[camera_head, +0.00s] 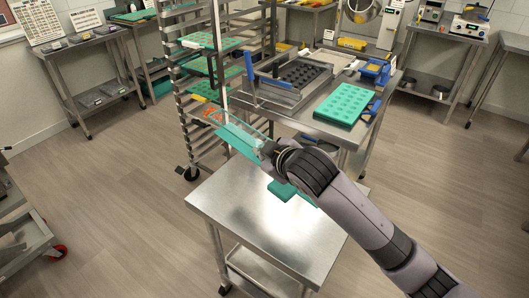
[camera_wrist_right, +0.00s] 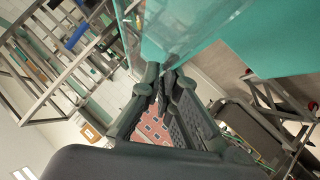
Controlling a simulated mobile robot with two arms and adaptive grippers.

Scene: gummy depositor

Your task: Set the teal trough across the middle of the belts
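The teal trough (camera_head: 238,139), a long piece with clear, see-through walls, is held in the air by my right gripper (camera_head: 266,150) above the far left corner of the near steel table. In the right wrist view, the gripper fingertips (camera_wrist_right: 168,84) pinch together at the trough's edge, and its teal and clear sides (camera_wrist_right: 205,35) fill the top. The belts cannot be made out clearly. A steel machine frame with an upright blue handle (camera_head: 249,66) stands on the table behind. My left gripper is not in view.
A green moulded tray (camera_head: 345,103) lies on the back steel table, right of a dark tray (camera_head: 302,73). A tall rack (camera_head: 180,95) with green trays stands left of it. A small green block (camera_head: 281,190) is on the near table (camera_head: 235,205), partly behind my arm.

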